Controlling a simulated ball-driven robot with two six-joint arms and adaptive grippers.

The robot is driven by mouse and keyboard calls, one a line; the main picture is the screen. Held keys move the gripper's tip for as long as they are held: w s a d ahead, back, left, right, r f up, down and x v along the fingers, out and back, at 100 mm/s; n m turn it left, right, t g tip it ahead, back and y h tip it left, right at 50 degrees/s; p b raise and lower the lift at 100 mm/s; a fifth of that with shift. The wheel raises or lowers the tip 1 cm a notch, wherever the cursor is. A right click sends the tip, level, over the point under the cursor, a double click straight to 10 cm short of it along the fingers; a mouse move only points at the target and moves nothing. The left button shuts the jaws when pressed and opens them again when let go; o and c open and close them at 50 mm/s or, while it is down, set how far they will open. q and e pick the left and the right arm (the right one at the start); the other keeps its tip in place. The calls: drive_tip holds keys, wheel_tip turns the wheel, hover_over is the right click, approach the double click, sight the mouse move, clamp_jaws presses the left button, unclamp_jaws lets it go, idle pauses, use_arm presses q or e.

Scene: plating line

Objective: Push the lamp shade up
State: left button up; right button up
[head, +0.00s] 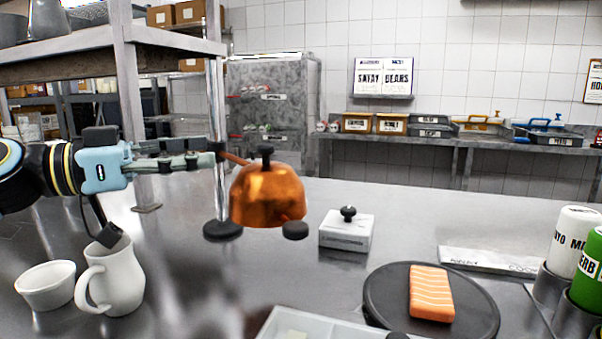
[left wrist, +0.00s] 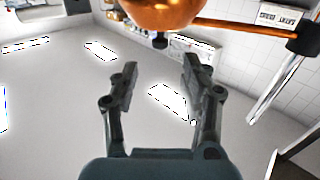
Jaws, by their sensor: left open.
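The copper lamp shade (head: 267,195) hangs on a short arm from an upright metal pole (head: 218,110) with a black round base (head: 222,231). A black knob sits on top of the shade and another dark knob is near its lower right edge. My left gripper (head: 207,152) comes in from the left, its fingers pointing right at about the height of the shade's top, near the pole. In the left wrist view its fingers (left wrist: 160,70) are apart with nothing between them. The shade (left wrist: 160,14) shows past the fingertips, at the picture's top edge. My right gripper is not visible.
A white pitcher (head: 122,280) and white bowl (head: 47,286) stand below my left arm. A white box with a black knob (head: 346,232) is right of the shade. A black round plate (head: 385,290) holds a salmon piece (head: 431,294). Bottles stand far right.

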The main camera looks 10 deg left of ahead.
sight(259, 146)
use_arm(q)
drive_tip(key=p+x, duration=0.1)
drive_tip(key=x, duration=0.2)
drive_tip(key=p+x, duration=0.1)
drive_tip(key=x, duration=0.5)
drive_tip(key=shift+w+d+r+p, duration=0.2)
drive_tip(key=shift+r+p, duration=0.15)
drive_tip(key=shift+p, duration=0.05)
drive_tip(key=shift+w+d+f, duration=0.1)
drive_tip(key=shift+w+d, duration=0.15)
drive_tip(key=shift+d, duration=0.15)
drive_tip(key=c, duration=0.7)
clamp_jaws()
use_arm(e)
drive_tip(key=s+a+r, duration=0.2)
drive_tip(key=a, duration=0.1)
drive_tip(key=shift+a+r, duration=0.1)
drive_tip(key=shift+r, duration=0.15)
use_arm(q)
drive_tip(key=shift+w+d, duration=0.15)
drive_tip(key=shift+d, duration=0.05)
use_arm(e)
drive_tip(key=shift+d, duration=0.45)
